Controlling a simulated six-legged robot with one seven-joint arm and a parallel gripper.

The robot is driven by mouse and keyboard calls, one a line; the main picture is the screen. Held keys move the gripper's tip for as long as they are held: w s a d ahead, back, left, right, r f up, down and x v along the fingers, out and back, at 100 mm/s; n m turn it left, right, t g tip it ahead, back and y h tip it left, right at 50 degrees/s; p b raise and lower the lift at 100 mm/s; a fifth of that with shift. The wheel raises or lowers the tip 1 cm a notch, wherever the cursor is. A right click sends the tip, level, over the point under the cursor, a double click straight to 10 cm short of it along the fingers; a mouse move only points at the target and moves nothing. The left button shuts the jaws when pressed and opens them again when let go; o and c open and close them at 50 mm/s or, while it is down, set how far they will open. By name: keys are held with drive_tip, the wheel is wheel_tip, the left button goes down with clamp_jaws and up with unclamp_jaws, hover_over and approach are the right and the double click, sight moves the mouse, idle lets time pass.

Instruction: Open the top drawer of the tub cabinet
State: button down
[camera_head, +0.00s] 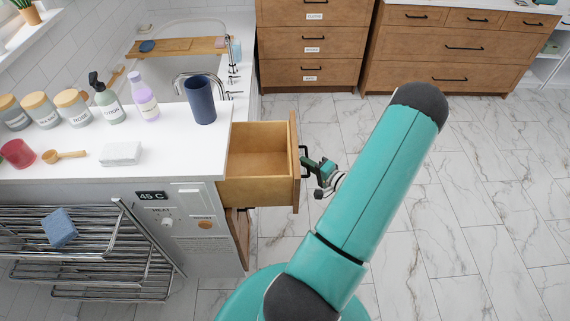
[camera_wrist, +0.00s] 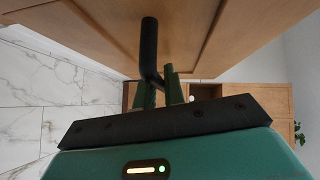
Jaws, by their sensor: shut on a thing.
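The top drawer (camera_head: 257,165) of the tub cabinet is pulled out to the right from under the white counter, and its wooden inside shows empty. Its front panel (camera_head: 295,160) faces my arm. My gripper (camera_head: 309,170) is at the drawer front, shut on the black drawer handle (camera_head: 304,161). In the wrist view the dark handle (camera_wrist: 149,45) runs down from the wooden front to between the two green fingers of my gripper (camera_wrist: 160,90). The cabinet's lower wooden front (camera_head: 238,225) shows partly beneath the drawer.
The counter (camera_head: 160,140) holds a dark blue cup (camera_head: 200,100), bottles, jars and a white block. A metal towel rack (camera_head: 85,250) with a blue sponge (camera_head: 60,228) stands at the lower left. Wooden cabinets (camera_head: 310,45) line the back. The marble floor (camera_head: 480,200) at right is clear.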

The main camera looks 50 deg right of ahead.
drive_tip(key=s+d, duration=0.4)
drive_tip(key=s, duration=0.1)
idle(0.3)
drive_tip(key=c, duration=1.5)
unclamp_jaws()
drive_tip(key=s, duration=0.4)
drive_tip(key=s+a+r, duration=0.1)
drive_tip(key=s, duration=0.4)
drive_tip(key=s+a+r, duration=0.1)
drive_tip(key=s, duration=0.3)
drive_tip(key=shift+s, duration=0.3)
